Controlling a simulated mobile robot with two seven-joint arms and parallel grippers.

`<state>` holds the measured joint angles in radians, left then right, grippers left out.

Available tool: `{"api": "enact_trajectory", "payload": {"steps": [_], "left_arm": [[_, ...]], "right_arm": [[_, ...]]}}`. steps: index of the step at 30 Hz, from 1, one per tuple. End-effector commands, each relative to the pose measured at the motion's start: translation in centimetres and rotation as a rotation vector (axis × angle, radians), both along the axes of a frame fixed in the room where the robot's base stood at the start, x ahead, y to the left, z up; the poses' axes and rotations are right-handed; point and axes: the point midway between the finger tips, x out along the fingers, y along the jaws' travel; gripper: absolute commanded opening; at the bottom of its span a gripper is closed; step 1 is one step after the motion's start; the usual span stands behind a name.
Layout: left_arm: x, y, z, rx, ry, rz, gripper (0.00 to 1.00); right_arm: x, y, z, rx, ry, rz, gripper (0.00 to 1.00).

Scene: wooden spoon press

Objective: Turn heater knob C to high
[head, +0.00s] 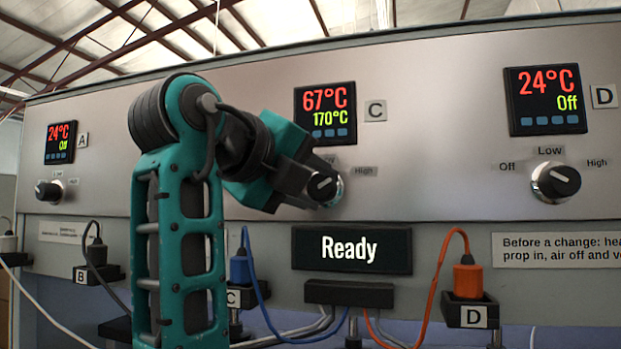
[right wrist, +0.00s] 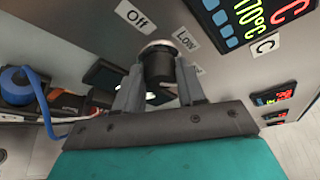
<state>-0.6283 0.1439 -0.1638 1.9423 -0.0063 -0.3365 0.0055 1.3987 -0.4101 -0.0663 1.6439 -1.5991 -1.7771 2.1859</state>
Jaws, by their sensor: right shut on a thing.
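Heater knob C (head: 325,188) is a black knob with a silver ring, below the display marked C. Its white mark slants toward the upper right, on the side of the High label (head: 363,170). My right gripper (head: 318,190) is shut on the knob, coming from its left. In the right wrist view the two fingers (right wrist: 159,88) stand either side of knob C (right wrist: 158,66). The Off (right wrist: 135,15) and Low (right wrist: 186,38) labels show there; in the head view my gripper hides Off and part of Low. My left gripper is out of view.
Display C (head: 325,112) reads 67°C over 170°C. A sign (head: 351,249) reads "Ready". Knob D (head: 556,182) and knob A (head: 49,190) sit to either side. Blue (head: 240,268) and orange (head: 467,276) plugs with cables stand below the panel.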

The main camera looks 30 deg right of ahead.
Motion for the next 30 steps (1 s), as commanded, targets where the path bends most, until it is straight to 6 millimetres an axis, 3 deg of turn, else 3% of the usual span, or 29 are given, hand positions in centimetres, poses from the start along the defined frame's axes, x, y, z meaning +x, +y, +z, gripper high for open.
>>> {"api": "enact_trajectory", "payload": {"steps": [19,20,27,30], "left_arm": [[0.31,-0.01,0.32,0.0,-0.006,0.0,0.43],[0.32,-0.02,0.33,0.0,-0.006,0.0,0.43],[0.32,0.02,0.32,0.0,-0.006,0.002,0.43],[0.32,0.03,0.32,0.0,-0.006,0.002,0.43]], "right_arm": [[-0.03,-0.02,-0.07,0.037,-0.039,0.0,0.09],[-0.03,-0.02,-0.07,0.037,-0.039,0.0,0.41],[-0.02,-0.01,-0.03,0.034,-0.038,0.001,0.64],[-0.01,-0.01,-0.01,0.033,-0.038,0.0,0.65]]}}
